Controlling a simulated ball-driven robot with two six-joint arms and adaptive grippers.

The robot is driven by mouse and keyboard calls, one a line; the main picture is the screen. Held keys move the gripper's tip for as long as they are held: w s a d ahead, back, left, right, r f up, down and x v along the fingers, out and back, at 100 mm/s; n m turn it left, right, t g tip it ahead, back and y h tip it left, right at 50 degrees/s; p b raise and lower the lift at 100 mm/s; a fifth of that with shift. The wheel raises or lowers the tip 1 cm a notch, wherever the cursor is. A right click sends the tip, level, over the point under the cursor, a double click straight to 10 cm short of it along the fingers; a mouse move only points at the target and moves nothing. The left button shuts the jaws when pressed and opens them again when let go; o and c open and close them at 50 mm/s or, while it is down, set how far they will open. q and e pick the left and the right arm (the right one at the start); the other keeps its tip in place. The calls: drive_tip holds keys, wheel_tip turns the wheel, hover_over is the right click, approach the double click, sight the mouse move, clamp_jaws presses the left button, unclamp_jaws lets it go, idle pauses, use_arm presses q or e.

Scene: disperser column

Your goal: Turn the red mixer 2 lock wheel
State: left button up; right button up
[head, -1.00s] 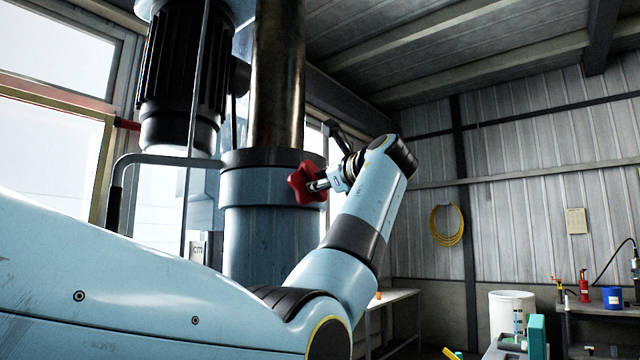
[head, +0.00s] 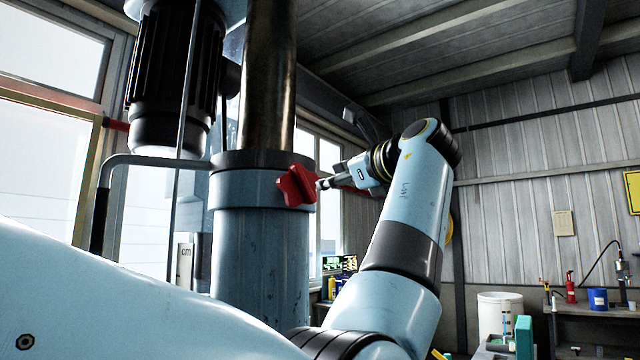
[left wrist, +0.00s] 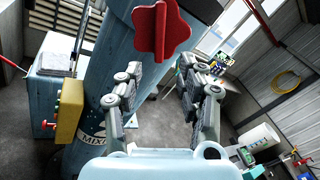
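The red lock wheel (head: 297,186) is a lobed knob on the collar of the blue mixer column (head: 262,250). In the left wrist view the wheel (left wrist: 161,30) stands at the top centre, beyond the fingertips. My left gripper (head: 325,184) is just right of the wheel in the head view, its tips close to it; I cannot tell there whether they touch. In the left wrist view my left gripper (left wrist: 158,78) has its fingers apart with nothing between them. The column shows part of a "MIX" label. My right gripper is not in view.
A dark motor (head: 175,75) and a grey bent pipe (head: 150,160) are left of the column. A yellow button box (left wrist: 70,110) is on the column's left in the left wrist view. A workbench (head: 600,308) and white bin (head: 498,310) stand far right.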

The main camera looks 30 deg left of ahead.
use_arm(q)
drive_tip(key=v, duration=0.2)
drive_tip(key=shift+s+d, duration=0.15)
drive_tip(key=shift+d, duration=0.1)
idle(0.3)
